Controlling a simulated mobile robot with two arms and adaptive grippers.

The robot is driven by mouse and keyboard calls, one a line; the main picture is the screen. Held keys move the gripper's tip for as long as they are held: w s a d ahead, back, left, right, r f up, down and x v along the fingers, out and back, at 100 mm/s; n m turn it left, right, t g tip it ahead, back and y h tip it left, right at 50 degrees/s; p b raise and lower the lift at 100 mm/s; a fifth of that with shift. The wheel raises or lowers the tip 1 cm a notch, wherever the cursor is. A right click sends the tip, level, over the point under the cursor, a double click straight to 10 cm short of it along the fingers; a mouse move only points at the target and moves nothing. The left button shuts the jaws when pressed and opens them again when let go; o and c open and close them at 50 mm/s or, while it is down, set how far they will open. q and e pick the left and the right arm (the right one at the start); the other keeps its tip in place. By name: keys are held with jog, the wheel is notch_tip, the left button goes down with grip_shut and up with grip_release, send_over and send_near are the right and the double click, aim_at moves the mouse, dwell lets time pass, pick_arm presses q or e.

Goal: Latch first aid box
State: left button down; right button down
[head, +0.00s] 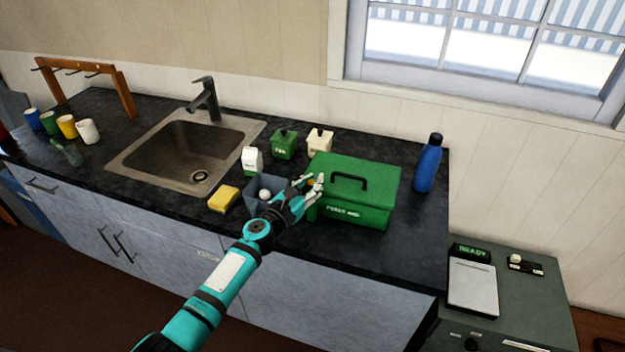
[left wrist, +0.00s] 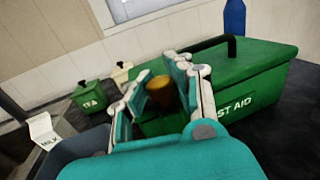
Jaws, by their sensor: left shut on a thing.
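The green first aid box (head: 352,190) stands on the dark counter with its lid down and a black handle on top. It also fills the right of the left wrist view (left wrist: 250,70), with part of its white lettering hidden by my gripper. A brass-coloured latch knob (left wrist: 160,92) shows at the box's left end. My left gripper (head: 313,183) is at that end, its fingers on either side of the knob and shut on it. The knob's base, and whether it is latched, cannot be told. My right gripper is in neither view.
A grey bin (head: 258,190) with a white round thing inside, a yellow sponge (head: 223,198) and a milk carton (head: 252,160) stand left of the box. Green (head: 284,145) and cream (head: 319,141) canisters are behind. A blue bottle (head: 428,163) stands right. Counter in front is clear.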

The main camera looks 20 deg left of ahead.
pick_arm(q)
jog(key=shift+a+f+m+g+h+b, duration=0.1)
jog(key=shift+f+m+g+h+b, duration=0.2)
jog(key=shift+f+m+g+h, duration=0.4)
jog(key=m+g+h+b, duration=0.4)
jog(key=h+b, duration=0.1)
jog(key=b, duration=0.2)
jog(key=m+g+h+b, duration=0.4)
jog(key=h+b, duration=0.1)
jog(key=b, duration=0.2)
jog(key=shift+r, duration=0.2)
jog(key=shift+s+r+m+g+h+b, duration=0.1)
jog(key=shift+r+m+g+h+b, duration=0.15)
jog(key=shift+m+g+b, duration=0.6)
jog(key=c, duration=1.1)
grip_release()
jog(key=shift+a+r, duration=0.1)
jog(key=shift+r, duration=0.05)
jog(key=v, duration=1.1)
jog(key=shift+a, duration=0.4)
jog(key=shift+s, duration=0.15)
